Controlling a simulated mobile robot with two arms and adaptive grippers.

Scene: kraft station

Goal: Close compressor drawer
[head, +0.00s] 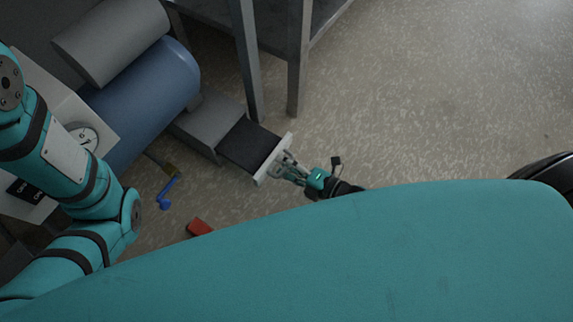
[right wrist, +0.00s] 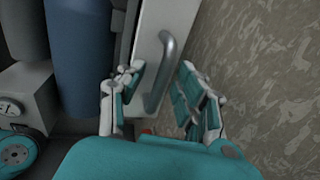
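The compressor drawer stands pulled out from its grey housing (head: 211,120) in the head view. Its dark inside (head: 249,145) shows behind a pale front panel (head: 273,160). In the right wrist view, the front panel (right wrist: 148,48) carries a curved grey bar handle (right wrist: 166,62). My right gripper (head: 287,168) is at the drawer front. In the right wrist view, my right gripper (right wrist: 161,80) is open, with one finger on each side of the handle; contact is unclear. My left arm shows at the left in the head view, but its gripper does not.
The compressor's blue tank (head: 146,98) and a grey cylinder (head: 110,40) lie behind the drawer. A blue lever (head: 167,193) and a red piece (head: 199,227) are near the drawer. Metal stand legs (head: 298,70) rise behind it. The floor (head: 430,100) at right is clear.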

